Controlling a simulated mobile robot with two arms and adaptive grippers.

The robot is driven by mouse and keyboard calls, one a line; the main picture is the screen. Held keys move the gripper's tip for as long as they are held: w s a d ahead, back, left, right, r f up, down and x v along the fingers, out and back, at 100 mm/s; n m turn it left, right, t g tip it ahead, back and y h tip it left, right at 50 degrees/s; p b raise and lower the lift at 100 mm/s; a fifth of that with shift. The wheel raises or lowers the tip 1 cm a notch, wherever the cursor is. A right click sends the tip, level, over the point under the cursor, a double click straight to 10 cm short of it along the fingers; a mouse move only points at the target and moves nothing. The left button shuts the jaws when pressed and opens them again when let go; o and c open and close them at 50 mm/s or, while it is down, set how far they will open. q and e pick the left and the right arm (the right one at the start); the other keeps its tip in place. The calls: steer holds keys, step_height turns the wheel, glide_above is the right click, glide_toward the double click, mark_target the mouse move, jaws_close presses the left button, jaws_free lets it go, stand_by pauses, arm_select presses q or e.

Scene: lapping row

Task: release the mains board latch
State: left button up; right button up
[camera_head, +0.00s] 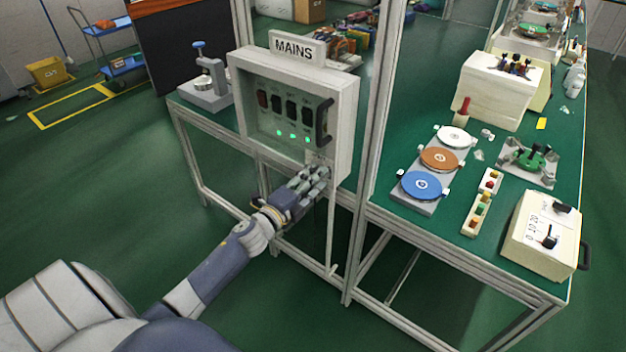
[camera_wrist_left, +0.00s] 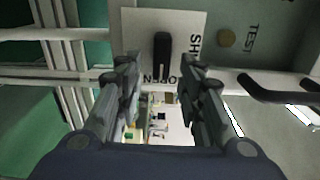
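The mains board (camera_head: 343,130) is a pale box under a MAINS sign, with a row of dark switches and several green lights. In the left wrist view, its latch (camera_wrist_left: 162,52) is a short black lever on a white plate (camera_wrist_left: 141,35); the plate's SHUT and OPEN lettering is partly covered. My left gripper (camera_head: 322,172) is at the board's lower right corner. In the wrist view, its fingers (camera_wrist_left: 159,72) are apart, with the latch showing in the gap; I cannot tell whether they touch it. The head view hides the latch behind the hand. My right gripper is not in view.
A black handle (camera_head: 323,122) sticks out on the board's right side, above the hand. Frame posts (camera_head: 366,140) stand just right of the board. The green bench (camera_head: 395,150) holds coloured discs and a control box (camera_head: 541,236).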

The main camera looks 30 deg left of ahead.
arm_select(q)
steer(key=shift+s, duration=0.1)
steer(key=s+a, duration=0.1)
steer(key=s, duration=1)
steer(key=shift+s, duration=0.4)
steer(key=shift+f, duration=0.1)
steer(key=s+d+f+n+g+y, duration=0.1)
steer(key=s+f+n+g, duration=0.25)
steer(key=f, duration=0.75)
steer(key=s+f+n+g+y, duration=0.1)
steer(key=s+f+n+g, duration=0.2)
steer(key=f, duration=0.8)
steer(key=s+d+f+n+g+y, duration=0.1)
steer(key=s+f+n, duration=0.35)
steer(key=f, duration=0.65)
steer(key=s+d+f+n+g, duration=0.2)
steer(key=s+f, duration=0.4)
steer(key=s, duration=0.3)
steer(key=s+d+f+n+g+h, duration=0.1)
steer(key=s+d+f+g, duration=0.3)
steer(key=s, duration=0.6)
steer(key=s+d+f+n+g, duration=0.2)
steer(key=s+d+f, duration=0.3)
steer(key=s+f, duration=0.3)
steer(key=shift+s+f+n+g, duration=0.35)
steer(key=shift+s+g, duration=0.4)
steer(key=shift+s, duration=0.3)
